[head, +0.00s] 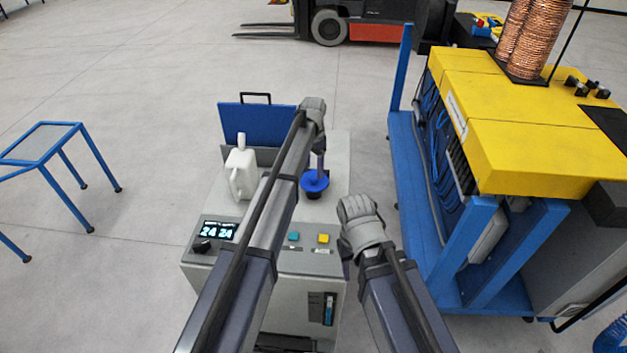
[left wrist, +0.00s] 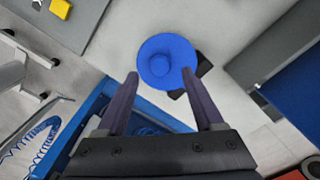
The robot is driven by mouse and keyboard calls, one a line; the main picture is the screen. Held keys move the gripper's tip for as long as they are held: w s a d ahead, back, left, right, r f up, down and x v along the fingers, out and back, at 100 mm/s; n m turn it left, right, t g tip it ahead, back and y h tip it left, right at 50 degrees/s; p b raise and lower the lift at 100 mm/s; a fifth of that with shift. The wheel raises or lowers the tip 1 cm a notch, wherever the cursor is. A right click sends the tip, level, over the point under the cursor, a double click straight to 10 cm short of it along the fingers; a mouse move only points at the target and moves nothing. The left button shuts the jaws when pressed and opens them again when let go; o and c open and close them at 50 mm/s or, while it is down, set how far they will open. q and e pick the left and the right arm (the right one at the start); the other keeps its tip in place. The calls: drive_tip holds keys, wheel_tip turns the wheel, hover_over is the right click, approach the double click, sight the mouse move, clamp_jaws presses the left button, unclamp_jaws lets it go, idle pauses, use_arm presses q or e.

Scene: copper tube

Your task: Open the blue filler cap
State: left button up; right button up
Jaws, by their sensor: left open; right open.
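The blue filler cap (head: 315,181) is a round disc with a raised centre knob, on top of the light grey machine (head: 335,160). The cap also shows in the left wrist view (left wrist: 168,62), just beyond and between the fingertips. My left gripper (head: 319,172) points down over the cap; its two fingers stand apart in the left wrist view (left wrist: 160,76), with nothing held between them. Whether the fingers touch the cap I cannot tell. My right gripper (head: 357,212) is at the machine's right front edge, apart from the cap; its fingers are hard to make out.
A white jug (head: 241,174) stands on the machine left of the cap. A blue panel with a black handle (head: 255,122) stands behind. A yellow-topped blue cart (head: 530,150) is at right, a blue-framed table (head: 45,142) at left. The floor between is clear.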

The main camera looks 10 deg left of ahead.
sight(313, 176)
use_arm(q)
wheel_tip(313, 176, down, 4)
drive_tip(key=shift+r+b, duration=0.25)
drive_tip(key=shift+b, duration=1)
clamp_jaws()
drive_tip(key=shift+w+r, duration=0.1)
